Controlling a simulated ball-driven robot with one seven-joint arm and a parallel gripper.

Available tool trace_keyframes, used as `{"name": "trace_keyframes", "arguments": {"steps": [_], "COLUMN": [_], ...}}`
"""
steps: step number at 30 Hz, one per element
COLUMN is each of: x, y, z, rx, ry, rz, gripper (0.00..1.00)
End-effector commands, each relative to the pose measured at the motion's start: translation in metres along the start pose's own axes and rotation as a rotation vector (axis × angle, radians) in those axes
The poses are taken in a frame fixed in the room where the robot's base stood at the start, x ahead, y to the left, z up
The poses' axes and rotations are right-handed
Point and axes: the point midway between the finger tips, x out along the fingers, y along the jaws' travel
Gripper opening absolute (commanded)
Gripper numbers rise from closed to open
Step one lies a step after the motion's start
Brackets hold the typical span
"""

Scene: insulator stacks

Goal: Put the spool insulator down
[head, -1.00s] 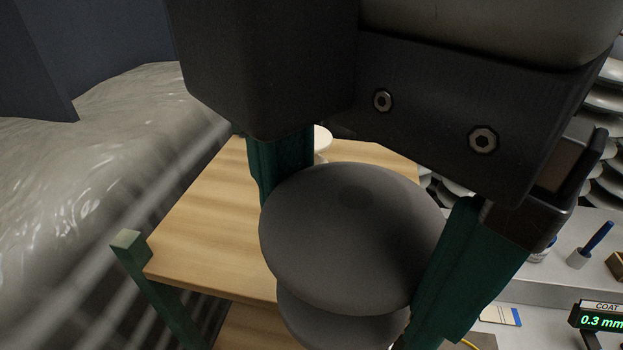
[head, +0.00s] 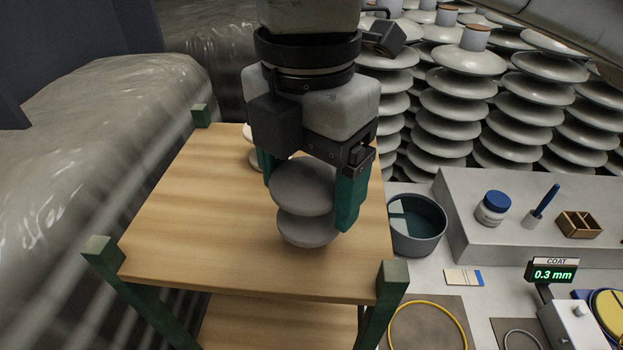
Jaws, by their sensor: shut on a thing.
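The spool insulator (head: 304,188) is a dark grey piece with two rounded flanges, one above the other. My gripper (head: 310,190) is shut on it, with a green finger on each side of the upper flange. The insulator is upright over the right part of a wooden shelf top (head: 190,215) with green corner posts. I cannot tell whether its lower flange touches the wood. The left finger is partly hidden behind the insulator.
A pale round piece (head: 252,150) stands behind my gripper, partly hidden. Right of the shelf, a bench holds a dark bowl (head: 417,226), a blue-lidded jar (head: 492,208) and a coat gauge (head: 552,273). Tall insulator stacks (head: 445,100) stand behind. The shelf's left and front are clear.

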Motion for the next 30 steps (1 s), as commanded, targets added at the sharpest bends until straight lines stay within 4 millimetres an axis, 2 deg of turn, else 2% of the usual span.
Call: {"name": "trace_keyframes", "arguments": {"steps": [5, 9, 12, 24, 25, 30], "x": [0.011, 0.032, 0.040, 0.045, 0.045, 0.045], "y": [0.005, 0.005, 0.006, 0.006, 0.005, 0.005], "z": [0.009, 0.009, 0.008, 0.008, 0.008, 0.008], "rx": [0.001, 0.000, 0.000, 0.001, 0.001, 0.001], "ry": [0.001, 0.000, 0.000, 0.001, 0.001, 0.001], "rz": [0.000, 0.000, 0.002, 0.002, 0.001, 0.001], "gripper": [0.27, 0.27, 0.27, 0.27, 0.83, 0.99]}}
